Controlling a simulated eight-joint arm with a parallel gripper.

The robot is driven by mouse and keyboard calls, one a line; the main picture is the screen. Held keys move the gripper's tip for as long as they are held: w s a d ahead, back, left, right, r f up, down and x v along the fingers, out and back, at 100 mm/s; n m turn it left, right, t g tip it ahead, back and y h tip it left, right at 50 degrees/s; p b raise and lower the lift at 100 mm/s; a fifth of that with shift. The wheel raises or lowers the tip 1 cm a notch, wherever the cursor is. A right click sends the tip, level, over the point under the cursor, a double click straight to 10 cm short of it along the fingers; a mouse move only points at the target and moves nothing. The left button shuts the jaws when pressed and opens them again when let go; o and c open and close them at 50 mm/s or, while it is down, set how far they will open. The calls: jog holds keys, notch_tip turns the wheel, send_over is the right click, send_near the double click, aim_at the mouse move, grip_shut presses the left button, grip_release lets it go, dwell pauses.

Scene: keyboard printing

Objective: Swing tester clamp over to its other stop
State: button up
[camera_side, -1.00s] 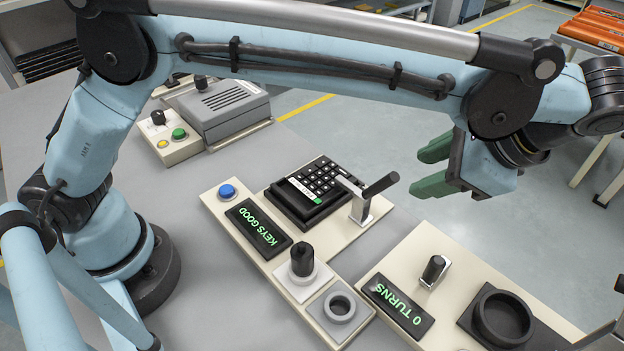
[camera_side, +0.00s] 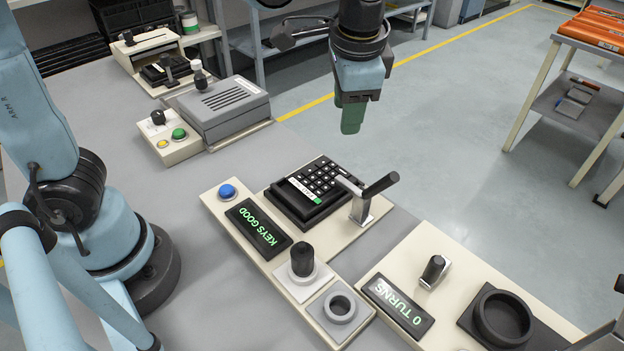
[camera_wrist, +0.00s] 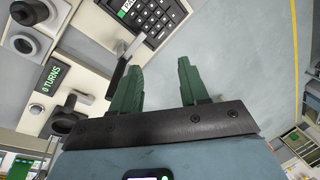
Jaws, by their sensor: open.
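The tester clamp (camera_side: 366,198) is a metal bracket with a black handle on the tester's cream base. Its bar reaches over the right edge of the black keypad (camera_side: 308,192), and its handle tilts up to the right. The tester display (camera_side: 258,228) reads KEYS GOOD. My gripper (camera_side: 352,118) hangs in the air behind the keypad, pointing down, touching nothing. In the wrist view its green fingers (camera_wrist: 158,88) are apart and empty. The clamp handle (camera_wrist: 118,76) shows left of the fingers, with the keypad (camera_wrist: 150,18) above.
A blue button (camera_side: 227,191), a black knob (camera_side: 302,260) and a grey ring socket (camera_side: 340,305) share the tester base. To the right, a panel reads 0 TURNS (camera_side: 398,303) beside a small lever and a black round cup (camera_side: 502,316). A grey box (camera_side: 222,108) stands behind left.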

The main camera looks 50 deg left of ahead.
jog(key=s+a+f+n+t+h, duration=0.1)
jog(key=s+a+f+n+t, duration=0.1)
jog(key=a, duration=0.3)
jog(key=s+a+f+n+t+h, duration=0.1)
jog(key=s+a+f+n+t, duration=0.1)
jog(key=s+a+n, duration=0.2)
jog(key=shift+s+a+f+t, duration=0.4)
jog(key=shift+s+a, duration=0.05)
jog(key=shift+a, duration=0.65)
jog(key=shift+s+a+f+n, duration=0.15)
jog(key=shift+n, duration=0.15)
jog(key=shift+c, duration=1.7)
jog(key=shift+w+d+r+g+h, duration=0.15)
jog(key=shift+w+d+r+h, duration=0.2)
jog(key=shift+d+r, duration=0.25)
jog(key=shift+w+d+r+g+h, duration=0.15)
jog(key=shift+w+d+r+h, duration=0.1)
jog(key=shift+w+d+r, duration=0.3)
grip_shut()
jog(key=w+d+r+m+g+h, duration=0.2)
jog(key=w+d+r+g+h, duration=0.15)
jog(key=d+r, duration=0.4)
jog(key=x, duration=0.4)
jog(key=d+x, duration=0.1)
jog(key=x, duration=0.8)
jog(key=shift+s+d+r, duration=0.3)
jog(key=shift+s, duration=0.1)
jog(key=shift+s+d+f, duration=0.1)
jog(key=shift+d+f, duration=0.1)
jog(key=shift+d, duration=0.2)
